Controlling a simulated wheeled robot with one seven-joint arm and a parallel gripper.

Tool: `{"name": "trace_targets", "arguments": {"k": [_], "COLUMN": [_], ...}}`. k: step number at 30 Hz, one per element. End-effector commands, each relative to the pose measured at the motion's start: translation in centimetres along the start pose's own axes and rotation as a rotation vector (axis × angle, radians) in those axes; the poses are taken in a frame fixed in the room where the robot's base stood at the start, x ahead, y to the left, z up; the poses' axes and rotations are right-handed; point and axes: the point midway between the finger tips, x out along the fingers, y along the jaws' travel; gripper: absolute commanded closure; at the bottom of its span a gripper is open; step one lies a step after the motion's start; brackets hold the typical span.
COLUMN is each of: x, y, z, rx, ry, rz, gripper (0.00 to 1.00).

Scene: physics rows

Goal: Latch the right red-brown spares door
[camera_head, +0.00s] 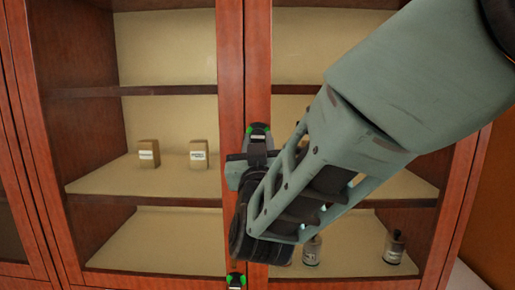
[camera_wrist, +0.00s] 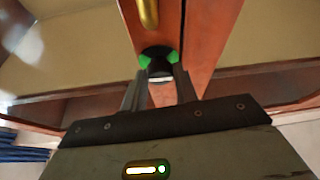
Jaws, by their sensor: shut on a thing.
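The right red-brown door (camera_head: 258,45) is a framed door with shelves showing through it, and it looks about flush with the left door (camera_head: 230,60). A dark latch piece with two green marks (camera_head: 259,131) sits on its inner stile. My gripper (camera_head: 258,153) comes in from the right and is at this piece. In the wrist view, my gripper's fingers (camera_wrist: 160,88) are shut on the dark latch piece (camera_wrist: 158,66), with green on both its sides. A brass handle (camera_wrist: 148,12) shows just beyond it. My arm hides much of the right door.
Small tan boxes (camera_head: 149,153) stand on the left middle shelf. Bottles (camera_head: 394,248) stand on the lower right shelf. A similar dark piece with green marks (camera_head: 236,281) sits low on the left door's stile. An orange wall (camera_head: 492,215) is at the far right.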

Motion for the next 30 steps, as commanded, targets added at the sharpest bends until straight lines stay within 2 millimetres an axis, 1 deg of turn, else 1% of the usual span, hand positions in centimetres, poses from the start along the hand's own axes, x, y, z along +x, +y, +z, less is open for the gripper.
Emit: {"name": "trace_targets", "arguments": {"k": [1,5,11,30], "x": [-0.18,-0.28,-0.31,-0.04], "y": [-0.04,-0.14,-0.26,-0.70], "z": [0.43,0.63,0.80,0.18], "rx": [0.025,0.102,0.263,0.824], "ry": [0.003,0.005,0.005,0.003], "rz": [0.010,0.042,0.109,0.342], "gripper": [0.93,0.93,0.93,0.93]}}
